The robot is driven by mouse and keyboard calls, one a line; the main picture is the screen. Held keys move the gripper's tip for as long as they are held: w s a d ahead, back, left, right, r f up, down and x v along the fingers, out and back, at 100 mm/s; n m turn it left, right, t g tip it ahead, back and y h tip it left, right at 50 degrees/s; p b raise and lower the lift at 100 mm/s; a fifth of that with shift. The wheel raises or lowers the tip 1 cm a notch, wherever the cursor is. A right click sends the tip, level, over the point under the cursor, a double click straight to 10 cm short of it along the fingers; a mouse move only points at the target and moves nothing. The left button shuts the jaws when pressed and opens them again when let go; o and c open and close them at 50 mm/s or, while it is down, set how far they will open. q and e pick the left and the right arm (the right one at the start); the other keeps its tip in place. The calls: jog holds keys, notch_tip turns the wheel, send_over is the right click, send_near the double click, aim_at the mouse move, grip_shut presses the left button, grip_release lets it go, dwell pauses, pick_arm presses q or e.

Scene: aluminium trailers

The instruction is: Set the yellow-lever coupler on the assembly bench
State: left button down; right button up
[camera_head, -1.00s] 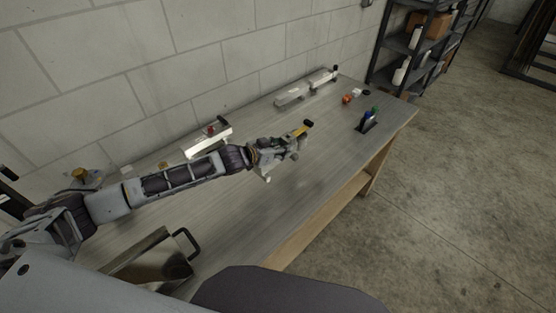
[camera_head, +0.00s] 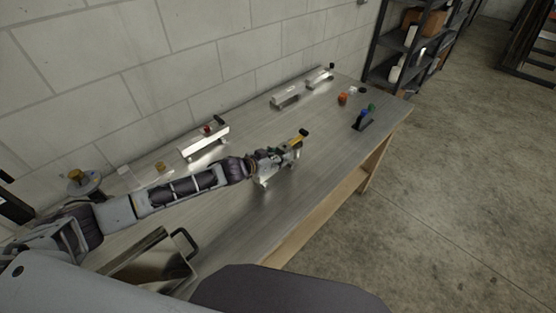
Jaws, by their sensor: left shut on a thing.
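My left gripper (camera_head: 282,157) is shut on the yellow-lever coupler (camera_head: 294,149), over the middle of the grey assembly bench (camera_head: 240,215). The coupler's yellow lever with its dark tip points up and to the right, and the gripper hides much of its body. The coupler is low over the bench top; I cannot tell whether it touches. My right gripper is not in view.
A silver coupler with a red part (camera_head: 204,142) stands along the wall, and two more silver pieces (camera_head: 285,95) (camera_head: 319,79) stand farther back. A metal box with a black handle (camera_head: 153,258) is at the near left. A dark holder (camera_head: 362,122) stands at the right. Bare bench lies between.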

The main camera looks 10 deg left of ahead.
pick_arm(q)
jog(key=shift+f, duration=0.7)
jog(key=shift+f, duration=0.15)
jog(key=c, duration=0.9)
grip_release()
jog(key=shift+f, duration=0.1)
jog(key=shift+s+a, duration=0.1)
jog(key=shift+b+v, duration=0.5)
jog(key=shift+v, duration=5.45)
